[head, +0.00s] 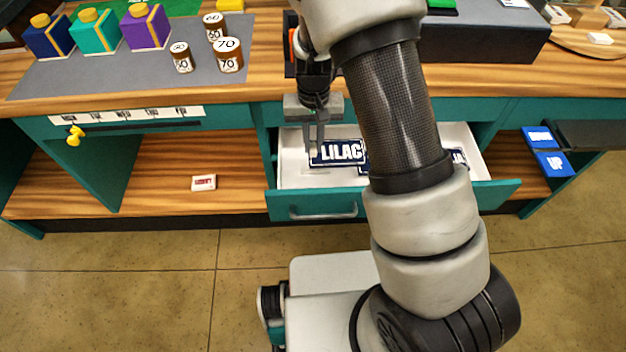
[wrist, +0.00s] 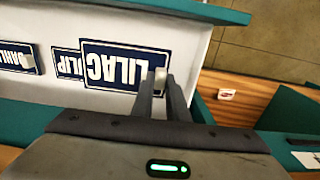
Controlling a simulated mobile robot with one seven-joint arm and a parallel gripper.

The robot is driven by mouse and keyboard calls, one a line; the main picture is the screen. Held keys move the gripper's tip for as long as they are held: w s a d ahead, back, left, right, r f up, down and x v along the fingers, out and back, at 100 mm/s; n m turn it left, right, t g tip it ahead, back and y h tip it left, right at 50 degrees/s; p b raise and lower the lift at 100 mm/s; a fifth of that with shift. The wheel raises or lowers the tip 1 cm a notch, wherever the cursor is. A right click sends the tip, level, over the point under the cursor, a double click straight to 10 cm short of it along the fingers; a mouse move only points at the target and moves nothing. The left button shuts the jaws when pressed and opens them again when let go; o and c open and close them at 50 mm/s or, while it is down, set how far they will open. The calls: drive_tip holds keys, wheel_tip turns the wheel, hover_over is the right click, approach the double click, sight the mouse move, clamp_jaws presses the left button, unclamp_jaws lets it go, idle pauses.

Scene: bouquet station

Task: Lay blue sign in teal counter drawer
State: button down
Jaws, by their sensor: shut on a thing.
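The blue sign with white letters reading LILAC (head: 340,153) is at my gripper (head: 316,150), over the open teal drawer (head: 283,208). In the wrist view my fingers (wrist: 161,82) are shut at the sign's (wrist: 110,68) edge, around a small pale piece there. The sign looks flat and low in the white drawer interior (wrist: 60,95); I cannot tell whether it touches the bottom. It overlaps a second blue sign, partly reading ULIP (wrist: 66,64). A third, partly reading DAHL (wrist: 16,56), lies farther along. My arm hides part of the drawer in the head view.
Navy, teal and purple boxes (head: 145,28) and several numbered brown jars (head: 228,56) stand on the grey mat above. A small labelled card (head: 204,183) lies on the lower left shelf. Blue cards (head: 553,164) are at the right.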

drive_tip(key=w+a+f+b, duration=0.2)
drive_tip(key=a+b, duration=0.2)
drive_tip(key=a, duration=0.1)
wheel_tip(320, 180, down, 9)
drive_tip(key=shift+a+f+b, duration=0.1)
drive_tip(key=shift+b, duration=0.9)
drive_tip(key=c, duration=1.7)
unclamp_jaws()
drive_tip(key=shift+f, duration=0.1)
drive_tip(key=shift+c, duration=0.2)
